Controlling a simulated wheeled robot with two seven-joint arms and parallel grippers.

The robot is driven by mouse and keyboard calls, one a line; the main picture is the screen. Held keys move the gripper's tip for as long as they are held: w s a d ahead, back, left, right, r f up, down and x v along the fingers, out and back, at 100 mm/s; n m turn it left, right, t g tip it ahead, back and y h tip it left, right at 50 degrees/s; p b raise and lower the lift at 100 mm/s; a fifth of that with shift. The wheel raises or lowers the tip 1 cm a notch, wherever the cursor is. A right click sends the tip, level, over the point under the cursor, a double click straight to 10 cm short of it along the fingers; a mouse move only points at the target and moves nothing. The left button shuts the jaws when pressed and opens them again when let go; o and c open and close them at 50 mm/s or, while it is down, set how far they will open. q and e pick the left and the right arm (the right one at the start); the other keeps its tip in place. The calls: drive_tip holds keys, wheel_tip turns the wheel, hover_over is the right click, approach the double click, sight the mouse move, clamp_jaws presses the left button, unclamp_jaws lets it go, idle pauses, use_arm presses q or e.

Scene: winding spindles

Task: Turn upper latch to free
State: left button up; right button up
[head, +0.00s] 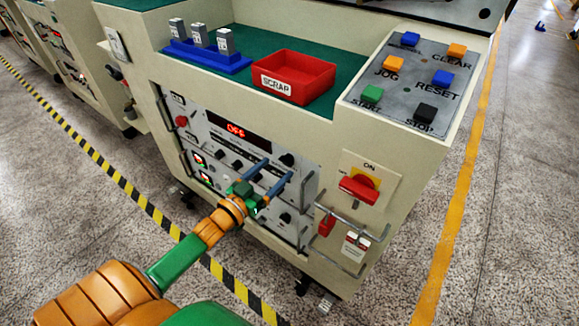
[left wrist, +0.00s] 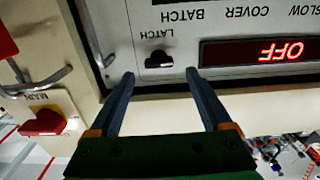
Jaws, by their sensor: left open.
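The upper latch is a small black knob (head: 287,160) at the upper right of the machine's front panel. In the left wrist view, which is upside down, the black knob (left wrist: 158,60) sits by the word LATCH, its longer side lying across the picture. My left gripper (head: 279,169) is open, its two blue fingers pointing at the panel. In the left wrist view the fingertips (left wrist: 160,74) lie to either side of the knob, with nothing held between them. I cannot tell whether they touch the panel. My right gripper is in neither view.
A red display (head: 236,130) reads OFF beside the latch. Metal handles (head: 303,190) stick out at the panel's right. A red main switch (head: 359,188) and a red padlock (head: 326,226) are further right. A similar black knob (head: 285,218) is on the lower panel.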

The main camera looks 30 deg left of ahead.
sight(284, 162)
use_arm(q)
drive_tip(key=w, duration=0.2)
drive_tip(key=shift+w+d, duration=0.1)
drive_tip(key=shift+w, duration=0.2)
drive_tip(key=shift+w+d, duration=0.1)
drive_tip(key=shift+w, duration=0.25)
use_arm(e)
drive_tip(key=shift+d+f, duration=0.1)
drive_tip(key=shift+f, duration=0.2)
use_arm(q)
drive_tip(key=shift+c, duration=0.2)
clamp_jaws()
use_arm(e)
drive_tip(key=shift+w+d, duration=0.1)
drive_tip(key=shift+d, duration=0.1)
